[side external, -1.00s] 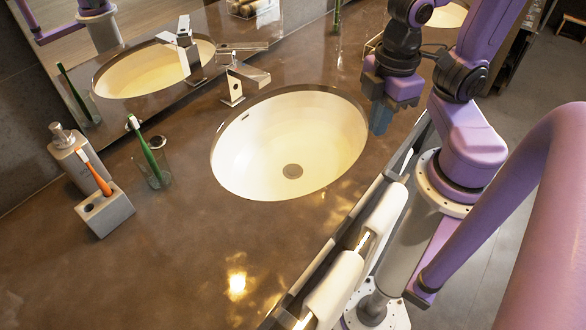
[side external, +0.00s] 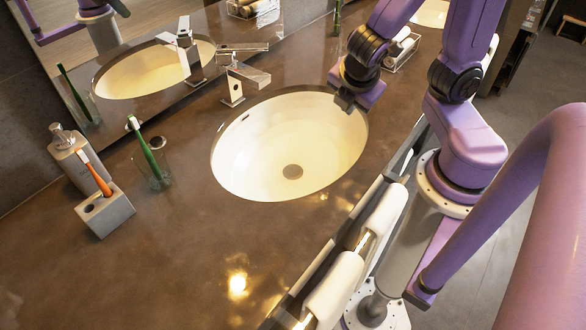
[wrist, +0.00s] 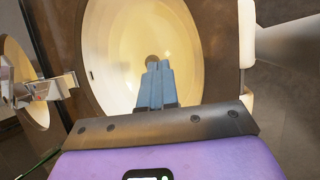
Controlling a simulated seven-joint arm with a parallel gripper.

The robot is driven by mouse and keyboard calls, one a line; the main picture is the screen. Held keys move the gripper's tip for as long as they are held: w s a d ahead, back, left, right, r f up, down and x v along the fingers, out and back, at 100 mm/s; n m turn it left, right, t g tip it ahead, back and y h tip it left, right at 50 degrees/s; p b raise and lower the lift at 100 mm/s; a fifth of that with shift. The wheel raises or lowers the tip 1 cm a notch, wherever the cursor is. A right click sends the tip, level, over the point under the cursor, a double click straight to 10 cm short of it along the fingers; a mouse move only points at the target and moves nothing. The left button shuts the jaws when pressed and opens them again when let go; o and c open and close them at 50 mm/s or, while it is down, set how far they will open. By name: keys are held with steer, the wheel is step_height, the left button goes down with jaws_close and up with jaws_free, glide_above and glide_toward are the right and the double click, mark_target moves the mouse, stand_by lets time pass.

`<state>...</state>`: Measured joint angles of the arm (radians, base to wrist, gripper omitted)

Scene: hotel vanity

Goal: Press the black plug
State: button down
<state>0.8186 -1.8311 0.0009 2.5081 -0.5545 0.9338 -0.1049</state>
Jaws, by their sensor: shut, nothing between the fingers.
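The plug (side external: 292,171) is a small round disc at the bottom of the white oval sink (side external: 240,165). It looks grey-brown rather than clearly black in the side view. In the wrist view the plug (wrist: 152,59) shows as a dark spot just beyond my fingertips, its lower edge close to them in the picture. My gripper (wrist: 155,66) is shut, its two blue-grey fingers side by side with nothing between them. In the side view my gripper (side external: 345,102) is over the sink's upper right rim, apart from the plug; its fingers are hard to make out there.
A chrome faucet (side external: 240,78) stands behind the sink. A soap dispenser (side external: 75,160), a toothbrush holder (side external: 105,212) and a glass with a green toothbrush (side external: 153,165) stand at left. A wire basket (side external: 402,52) with rolled towels is behind my arm. The front counter is clear.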

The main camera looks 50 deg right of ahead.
steer(key=w+d+f+n+t+h, duration=0.2)
steer(key=w+d+n+t+h, duration=0.1)
steer(key=w+n, duration=0.35)
steer(key=n+t+y, duration=0.3)
steer(key=n+y, duration=0.2)
steer(key=n, duration=1.3)
glide_above(294, 171)
step_height(294, 171, down, 15)
steer(key=shift+s+m, duration=0.1)
steer(key=shift+m, duration=0.15)
steer(key=shift+f, duration=4.3)
steer(key=shift+f, duration=0.1)
steer(key=shift+f, duration=0.35)
